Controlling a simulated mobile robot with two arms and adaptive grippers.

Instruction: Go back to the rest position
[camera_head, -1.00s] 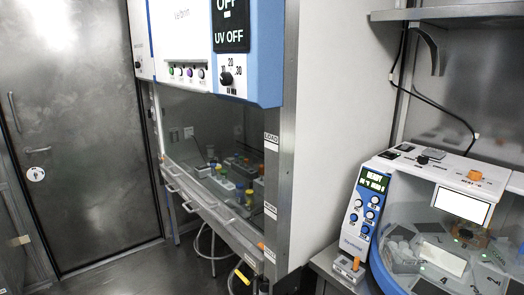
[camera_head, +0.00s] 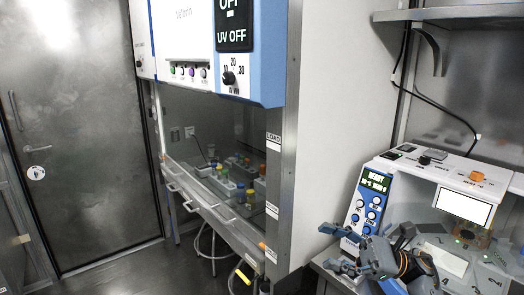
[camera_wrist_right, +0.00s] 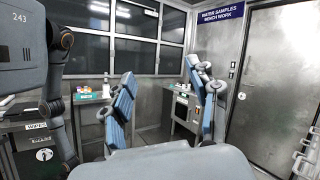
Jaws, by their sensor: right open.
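My right gripper (camera_head: 342,250) is at the lower right of the head view, in front of the white and blue machine (camera_head: 458,172) with a lit READY display. Its two grey fingers point left and stand apart, with nothing between them. In the right wrist view the open right gripper (camera_wrist_right: 164,92) has its blue-padded fingers wide apart, pointing at the room. The gripper covers part of the machine's lower front and clear cover. My left gripper is in neither view.
A blue and white safety cabinet (camera_head: 236,52) holds several small tubes and racks behind glass. A closed metal door (camera_head: 90,130) is at the left. A shelf (camera_head: 450,13) hangs above the machine. The wrist view shows windows (camera_wrist_right: 120,42) and side benches with items.

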